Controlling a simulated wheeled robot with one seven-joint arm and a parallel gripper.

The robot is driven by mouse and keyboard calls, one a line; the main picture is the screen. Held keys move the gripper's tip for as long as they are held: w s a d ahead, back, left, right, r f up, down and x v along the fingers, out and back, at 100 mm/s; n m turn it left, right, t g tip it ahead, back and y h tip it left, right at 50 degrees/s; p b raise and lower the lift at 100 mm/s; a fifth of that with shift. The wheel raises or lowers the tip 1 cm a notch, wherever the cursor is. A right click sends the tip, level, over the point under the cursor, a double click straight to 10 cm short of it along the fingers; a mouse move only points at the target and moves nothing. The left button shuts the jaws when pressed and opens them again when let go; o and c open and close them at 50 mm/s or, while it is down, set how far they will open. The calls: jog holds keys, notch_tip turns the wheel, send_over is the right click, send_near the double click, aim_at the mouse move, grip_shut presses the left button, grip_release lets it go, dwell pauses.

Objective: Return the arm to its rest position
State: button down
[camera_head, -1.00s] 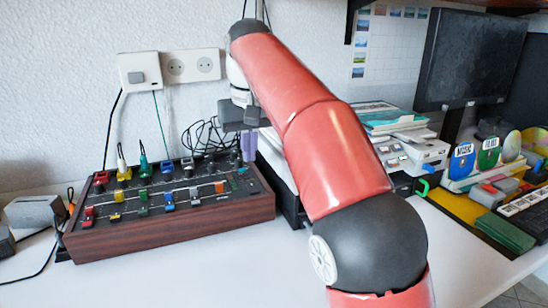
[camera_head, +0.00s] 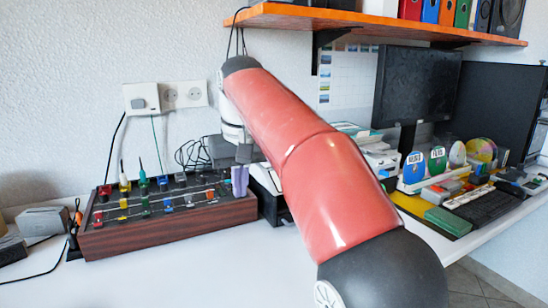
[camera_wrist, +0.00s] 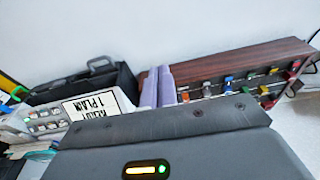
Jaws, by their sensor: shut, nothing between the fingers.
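My gripper (camera_head: 240,180) has lavender fingers that point down near the right end of the wooden mixer box (camera_head: 170,232). The fingers are close together and hold nothing. In the wrist view the fingers (camera_wrist: 158,87) stand side by side in front of the mixer box (camera_wrist: 240,62), which shows at the upper right. My red arm with dark joints crosses the middle of the head view and hides part of the table behind it. I cannot tell whether the fingertips touch anything.
An orange shelf (camera_head: 400,25) with binders hangs above. A monitor (camera_head: 415,88), colored discs (camera_head: 438,158) and a keyboard (camera_head: 486,208) stand at the right. A printer (camera_head: 380,160) is partly behind my arm. The white table (camera_head: 180,280) is clear in front of the mixer box.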

jog(key=s+d+f+m+t, duration=0.25)
jog(key=s+d, duration=0.65)
jog(key=d, duration=0.5)
jog(key=s+d+f+m, duration=0.1)
jog(key=s+d+f, duration=0.3)
jog(key=s+f, duration=0.3)
jog(key=s+d+f+m+t+h, duration=0.1)
jog(key=s+d+f, duration=0.3)
jog(key=s+f, duration=0.3)
jog(key=shift+s+f, duration=0.4)
jog(key=shift+f, duration=0.55)
